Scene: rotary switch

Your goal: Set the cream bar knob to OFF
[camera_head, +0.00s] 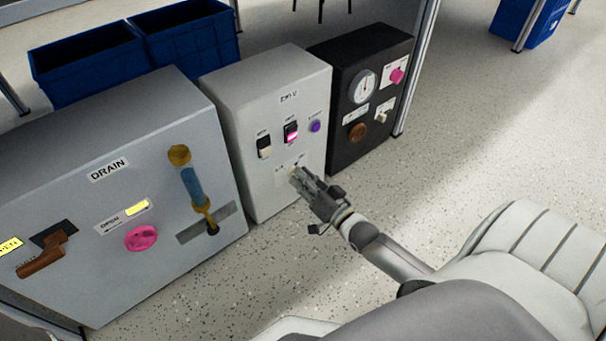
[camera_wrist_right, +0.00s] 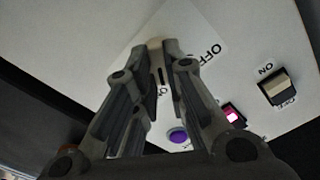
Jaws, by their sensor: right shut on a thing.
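The cream bar knob (camera_wrist_right: 154,43) shows as a small pale piece between my right fingertips, on a light plate (camera_wrist_right: 190,20) lettered "OFF" and, partly hidden, what looks like "ON". My right gripper (camera_wrist_right: 156,48) is shut on this knob. In the head view, my right gripper (camera_head: 298,174) reaches the lower front of the light grey box (camera_head: 247,150) and hides most of the knob. I cannot tell which mark the knob points to. My left gripper is not in view.
Two rocker switches (camera_head: 264,146) (camera_head: 291,132) and a purple button (camera_head: 315,126) sit above my right gripper. A black box (camera_head: 340,150) with a gauge and knobs stands at right. A grey box (camera_head: 150,105) with a pink knob and levers stands at left. Open floor lies in front.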

